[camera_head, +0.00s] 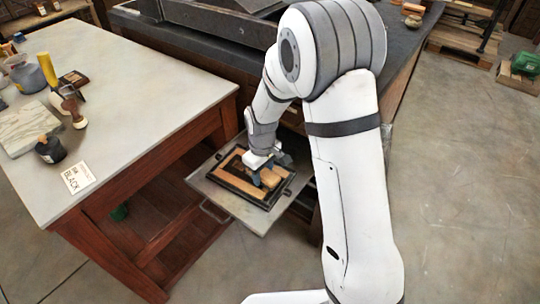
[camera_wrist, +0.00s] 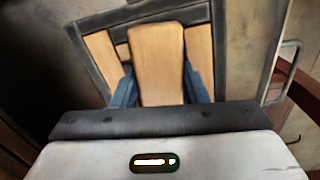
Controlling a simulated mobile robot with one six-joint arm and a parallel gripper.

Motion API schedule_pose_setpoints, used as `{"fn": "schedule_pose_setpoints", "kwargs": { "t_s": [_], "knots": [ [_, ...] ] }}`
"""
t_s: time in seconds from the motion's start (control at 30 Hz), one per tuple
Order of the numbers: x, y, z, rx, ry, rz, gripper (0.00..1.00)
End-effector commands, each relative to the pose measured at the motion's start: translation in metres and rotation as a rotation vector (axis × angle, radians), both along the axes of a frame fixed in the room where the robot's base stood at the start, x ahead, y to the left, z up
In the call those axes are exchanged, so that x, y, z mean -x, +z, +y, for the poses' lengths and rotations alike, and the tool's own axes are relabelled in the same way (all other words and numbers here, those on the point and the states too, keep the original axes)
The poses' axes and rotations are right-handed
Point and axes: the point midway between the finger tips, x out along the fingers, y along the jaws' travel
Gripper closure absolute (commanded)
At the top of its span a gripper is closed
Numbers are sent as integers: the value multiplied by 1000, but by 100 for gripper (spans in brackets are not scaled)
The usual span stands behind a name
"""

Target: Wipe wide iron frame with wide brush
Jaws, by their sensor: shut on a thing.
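The wide iron frame (camera_head: 243,191) is a dark rectangular frame with pale wooden pieces inside. It lies on a grey metal tray (camera_head: 218,194) between the table and the dark bench; part of it also shows in the wrist view (camera_wrist: 88,68). My gripper (camera_head: 268,170) is over the frame, its fingers pointing down. In the wrist view my gripper (camera_wrist: 161,88) is shut on a wide wooden block, seemingly the wide brush (camera_wrist: 158,55). The brush's bristles are hidden, and I cannot tell whether it touches the frame.
The pale-topped table (camera_head: 140,100) at left carries bottles, a stone slab (camera_head: 28,128), a dark jar (camera_head: 49,150) and a "BLACK" card (camera_head: 77,177). The tray has a wire handle (camera_head: 211,212) at its near-left edge. A dark press bench (camera_head: 200,38) stands behind.

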Motion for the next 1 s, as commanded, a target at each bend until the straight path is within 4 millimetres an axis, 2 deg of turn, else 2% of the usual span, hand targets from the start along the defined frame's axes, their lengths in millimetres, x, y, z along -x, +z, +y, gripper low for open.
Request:
{"fn": "schedule_pose_setpoints", "kwargs": {
  "t_s": [0.13,0.27,0.8,1.0],
  "knots": [
    [3,0,-10,0,3,0,82],
    [2,27,-9,-1,3,-4,82],
    [2,73,-9,0,2,-1,82],
    [2,82,-9,-1,2,-1,82]
  ]
}}
